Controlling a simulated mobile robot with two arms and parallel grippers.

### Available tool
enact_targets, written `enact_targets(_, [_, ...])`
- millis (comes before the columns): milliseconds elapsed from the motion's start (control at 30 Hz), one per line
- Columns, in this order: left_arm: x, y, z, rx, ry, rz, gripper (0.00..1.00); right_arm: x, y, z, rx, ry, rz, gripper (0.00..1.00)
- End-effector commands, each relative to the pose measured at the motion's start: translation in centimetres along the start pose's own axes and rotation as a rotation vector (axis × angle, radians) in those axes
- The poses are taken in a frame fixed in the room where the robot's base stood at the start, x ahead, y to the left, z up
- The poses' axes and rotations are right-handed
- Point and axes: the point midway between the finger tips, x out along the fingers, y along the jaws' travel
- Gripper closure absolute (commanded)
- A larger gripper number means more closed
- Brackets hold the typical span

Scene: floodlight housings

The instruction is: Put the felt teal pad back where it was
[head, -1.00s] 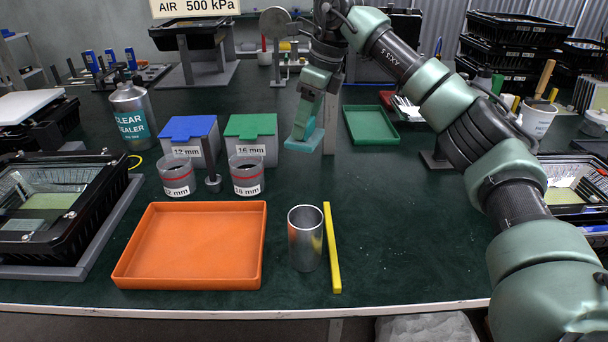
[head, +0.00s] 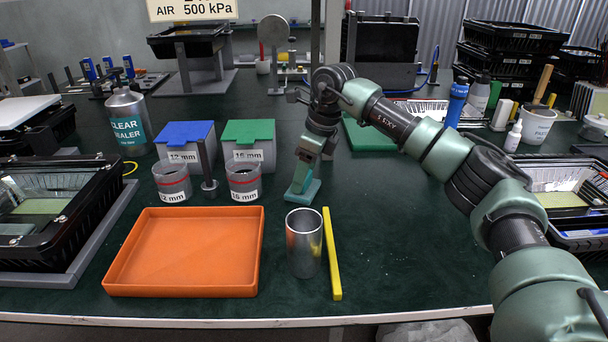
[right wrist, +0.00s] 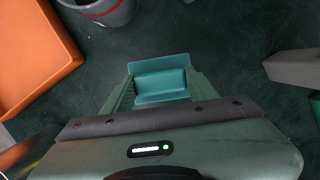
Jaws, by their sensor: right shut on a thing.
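The teal pad (head: 303,194) is at or just above the dark green table, right of the 16 mm cup and behind the metal cylinder; I cannot tell whether it touches the table. My right gripper (head: 302,181) points down and is shut on the pad's upper part. In the right wrist view the pad (right wrist: 160,68) shows between the two fingers (right wrist: 161,92), its wide flat base beyond them. My left gripper is not in view.
An orange tray (head: 110,283), a metal cylinder (head: 303,245) and a yellow bar (head: 332,255) stand nearer the front edge. Table right of the yellow bar is clear.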

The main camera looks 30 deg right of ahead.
Motion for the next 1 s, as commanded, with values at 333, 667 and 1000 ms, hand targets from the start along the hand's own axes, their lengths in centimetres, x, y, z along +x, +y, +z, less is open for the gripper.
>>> enact_targets(333, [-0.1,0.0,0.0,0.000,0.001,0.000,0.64,0.2,0.0,-0.1,0.000,0.000,0.000,0.21])
enact_targets(667, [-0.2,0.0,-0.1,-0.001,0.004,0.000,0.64,-0.6,0.0,0.1,0.000,-0.001,0.000,0.21])
enact_targets(1000, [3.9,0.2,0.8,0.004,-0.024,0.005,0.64,-7.4,-0.1,0.2,0.000,-0.004,-0.002,0.21])
